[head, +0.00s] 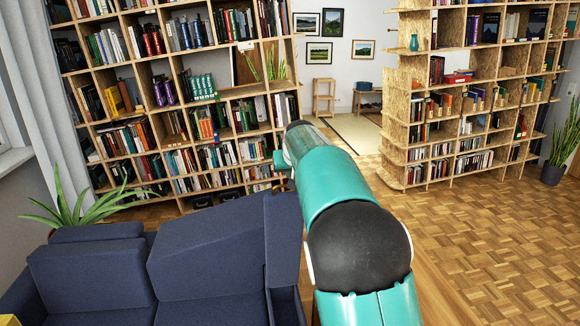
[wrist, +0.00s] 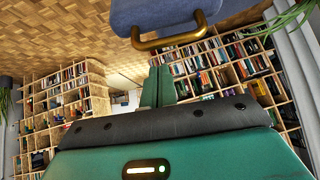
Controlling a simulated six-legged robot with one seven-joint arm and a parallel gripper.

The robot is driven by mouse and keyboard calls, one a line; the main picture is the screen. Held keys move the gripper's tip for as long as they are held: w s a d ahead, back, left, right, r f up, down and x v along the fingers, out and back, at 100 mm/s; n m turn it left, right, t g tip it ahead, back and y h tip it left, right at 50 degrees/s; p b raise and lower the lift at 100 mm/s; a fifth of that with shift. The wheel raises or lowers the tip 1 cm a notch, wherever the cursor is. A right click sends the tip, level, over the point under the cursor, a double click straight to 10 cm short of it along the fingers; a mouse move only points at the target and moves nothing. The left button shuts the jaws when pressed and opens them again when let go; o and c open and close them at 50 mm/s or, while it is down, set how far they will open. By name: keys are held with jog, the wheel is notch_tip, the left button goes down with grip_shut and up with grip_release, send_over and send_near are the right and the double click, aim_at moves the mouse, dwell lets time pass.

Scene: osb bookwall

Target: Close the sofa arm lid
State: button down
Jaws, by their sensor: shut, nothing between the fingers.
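The dark blue sofa (head: 95,275) stands at the lower left of the head view. Its arm lid (head: 284,238) is tilted up at the sofa's right end, above the arm box (head: 288,308). In the wrist view the blue lid (wrist: 160,12) shows at the top, with a brass bar handle (wrist: 172,41) on it. My gripper (wrist: 158,72) shows there as two teal fingers set together, shut and empty. The fingertips are close to the handle, with a small gap in the picture; contact cannot be made out. In the head view my arm hides most of my gripper.
A tall bookshelf (head: 185,95) stands behind the sofa, with a second bookshelf (head: 460,95) at the right. A green plant (head: 85,208) is behind the sofa's left part. The parquet floor (head: 480,240) is clear at the right.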

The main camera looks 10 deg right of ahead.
jog(key=shift+s+f, duration=0.45)
jog(key=shift+s, duration=0.35)
jog(key=shift+w, duration=0.1)
